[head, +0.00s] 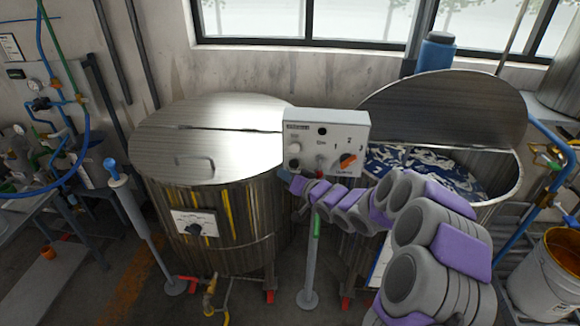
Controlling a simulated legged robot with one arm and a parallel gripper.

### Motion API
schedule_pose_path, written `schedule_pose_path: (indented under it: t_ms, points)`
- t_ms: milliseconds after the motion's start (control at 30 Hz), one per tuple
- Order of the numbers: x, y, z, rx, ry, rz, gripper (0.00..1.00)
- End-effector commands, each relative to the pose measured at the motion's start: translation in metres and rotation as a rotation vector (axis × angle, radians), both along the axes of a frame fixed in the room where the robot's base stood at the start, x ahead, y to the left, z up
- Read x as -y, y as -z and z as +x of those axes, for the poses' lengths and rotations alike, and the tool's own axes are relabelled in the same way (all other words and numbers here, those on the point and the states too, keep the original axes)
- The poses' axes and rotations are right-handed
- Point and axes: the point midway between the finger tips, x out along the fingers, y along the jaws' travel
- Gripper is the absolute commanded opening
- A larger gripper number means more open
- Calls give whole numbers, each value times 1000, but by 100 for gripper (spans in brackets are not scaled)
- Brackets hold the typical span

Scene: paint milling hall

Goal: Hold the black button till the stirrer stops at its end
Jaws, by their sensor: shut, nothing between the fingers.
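A pale grey control box (333,136) stands on a post between two steel vats. Which is the black button is too small to tell surely. My gripper (286,175) is shut and empty at the box's lower left corner, just below that dark part. I cannot tell whether it touches. No stirrer can be made out.
The right vat's lid (445,105) is raised over blue and white paint (425,165). The left vat (205,140) is closed. A grey post with a blue top (113,170) stands left, an orange paint bucket (560,255) right.

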Motion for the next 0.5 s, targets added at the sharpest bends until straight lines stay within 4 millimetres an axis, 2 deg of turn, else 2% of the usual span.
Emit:
schedule_pose_path:
  t_ms: [267, 500]
  points:
    - [18, -5, -13, 6, 8, 15, 0]
    - [9, -3, -35, 4, 8, 8, 0]
